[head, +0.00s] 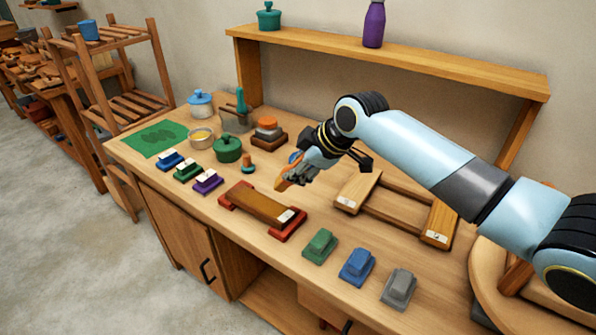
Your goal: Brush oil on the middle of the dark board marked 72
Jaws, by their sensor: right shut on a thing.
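A dark brown board (258,204) lies across two red supports on the bench, with a small white label at its right end too small to read. My right gripper (290,176) is shut on an orange-brown thing (283,184), perhaps a brush. It holds this thing above and just behind the board's right half; whether it touches anything is unclear. The fingers hide part of the held thing. A bowl of yellowish liquid (201,138), perhaps oil, stands at the back left. My left gripper is not in view.
A light wooden frame (385,216) with labelled ends lies right of the board. Green, blue and grey blocks (357,266) line the front edge. A green pot (228,149), small coloured blocks (188,171) and a green mat (155,138) stand left. A shelf (390,57) spans the back.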

